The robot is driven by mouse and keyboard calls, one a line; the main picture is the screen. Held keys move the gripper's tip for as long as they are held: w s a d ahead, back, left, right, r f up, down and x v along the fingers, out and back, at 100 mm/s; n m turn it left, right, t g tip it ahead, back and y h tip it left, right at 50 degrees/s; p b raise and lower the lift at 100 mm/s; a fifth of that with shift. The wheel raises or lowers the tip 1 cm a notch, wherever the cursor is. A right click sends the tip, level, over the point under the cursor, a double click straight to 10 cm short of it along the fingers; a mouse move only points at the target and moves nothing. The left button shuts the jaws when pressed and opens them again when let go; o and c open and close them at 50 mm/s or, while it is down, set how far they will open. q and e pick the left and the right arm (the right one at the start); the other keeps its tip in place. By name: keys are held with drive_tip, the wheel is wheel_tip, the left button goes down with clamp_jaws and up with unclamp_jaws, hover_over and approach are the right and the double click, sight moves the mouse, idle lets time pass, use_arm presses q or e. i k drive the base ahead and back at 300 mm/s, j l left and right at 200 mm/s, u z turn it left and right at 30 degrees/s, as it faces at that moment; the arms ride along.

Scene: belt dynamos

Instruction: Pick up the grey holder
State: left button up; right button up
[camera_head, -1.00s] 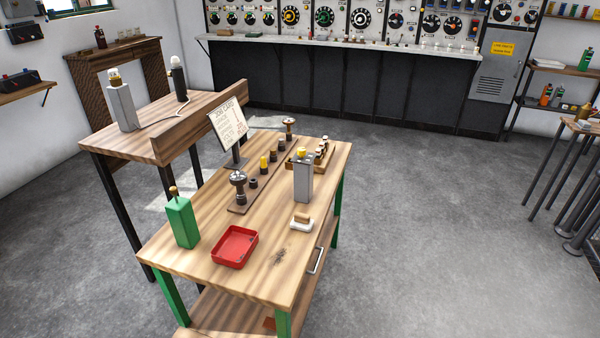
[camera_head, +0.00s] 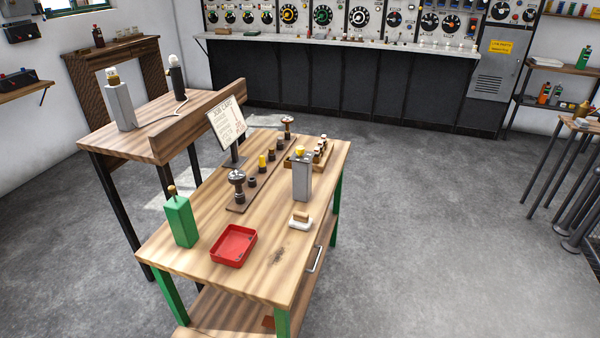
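A tall grey block-shaped holder (camera_head: 302,181) with a yellow piece on its top stands upright on the front wooden table (camera_head: 190,262), right of the middle. A second grey block (camera_head: 121,108), with a pale bulb-like piece on top, stands on the higher bench at the left. I cannot tell from the picture alone which of the two is called the grey holder. A green block (camera_head: 180,222) with a brown-tipped top stands at the table's left edge. Neither of my grippers is in view.
A red tray (camera_head: 233,246) and a small white block with a wooden top (camera_head: 301,221) sit near the table's front. A strip with several small parts (camera_head: 238,207), a job card stand (camera_head: 226,123) and a wooden tray lie farther back. Open floor lies to the right.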

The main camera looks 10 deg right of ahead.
sight(301, 167)
drive_tip(key=l, duration=0.5)
drive_tip(key=k+l+u, duration=0.15)
drive_tip(key=l, duration=0.4)
drive_tip(key=i+l+u, duration=0.1)
drive_tip(key=l, duration=0.3)
drive_tip(key=i+l, duration=0.25)
drive_tip(key=i+l+u, duration=0.15)
drive_tip(key=i, duration=0.35)
drive_tip(key=i+l+u, duration=0.1)
drive_tip(key=i+l, duration=0.25)
drive_tip(key=i, duration=0.15)
